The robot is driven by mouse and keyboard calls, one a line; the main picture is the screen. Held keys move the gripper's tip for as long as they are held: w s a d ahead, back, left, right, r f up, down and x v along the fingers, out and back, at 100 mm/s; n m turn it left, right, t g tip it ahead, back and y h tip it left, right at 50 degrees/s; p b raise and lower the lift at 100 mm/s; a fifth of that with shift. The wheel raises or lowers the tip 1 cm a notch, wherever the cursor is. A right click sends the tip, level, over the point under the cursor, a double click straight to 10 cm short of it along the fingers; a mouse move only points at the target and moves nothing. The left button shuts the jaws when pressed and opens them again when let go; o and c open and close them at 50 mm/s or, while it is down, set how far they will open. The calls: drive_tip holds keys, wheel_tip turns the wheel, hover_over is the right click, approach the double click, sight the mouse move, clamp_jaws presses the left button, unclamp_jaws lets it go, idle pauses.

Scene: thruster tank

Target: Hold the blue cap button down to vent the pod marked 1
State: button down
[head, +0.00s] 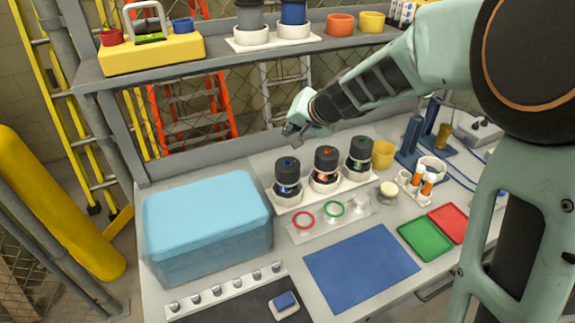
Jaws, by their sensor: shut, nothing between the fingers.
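Three dark pods stand upright in a white rack (301,198) on the bench. The left pod (287,178) has a blue cap button (287,162) on top and a blue band. The middle pod (325,168) has an orange button, and the right pod (359,156) has a green one. I cannot read any number on them. My gripper (290,130) is shut and empty. It appears above the left pod in the picture, apart from its blue button. Its exact height and depth over the pod are hard to tell.
A large light-blue box (205,225) stands left of the rack. A yellow cup (383,154) stands right of the pods. A loaded shelf (215,58) spans the back above the bench.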

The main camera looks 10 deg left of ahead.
drive_tip(key=b, duration=0.4)
hover_over(289, 163)
wheel_tip(289, 163, down, 6)
drive_tip(key=shift+r, duration=0.25)
drive_tip(key=shift+f+b, duration=0.65)
drive_tip(key=shift+b, duration=0.15)
drive_tip(key=shift+f, duration=0.1)
drive_tip(key=shift+f+b, duration=0.3)
drive_tip(key=shift+b, duration=0.3)
drive_tip(key=shift+f+b, duration=0.5)
drive_tip(key=shift+b, duration=0.1)
idle(1.3)
drive_tip(key=shift+r, duration=0.1)
idle(2.4)
drive_tip(key=shift+r+p, duration=0.7)
drive_tip(key=shift+r, duration=0.15)
drive_tip(key=shift+r+p, duration=2)
drive_tip(key=shift+r, duration=0.5)
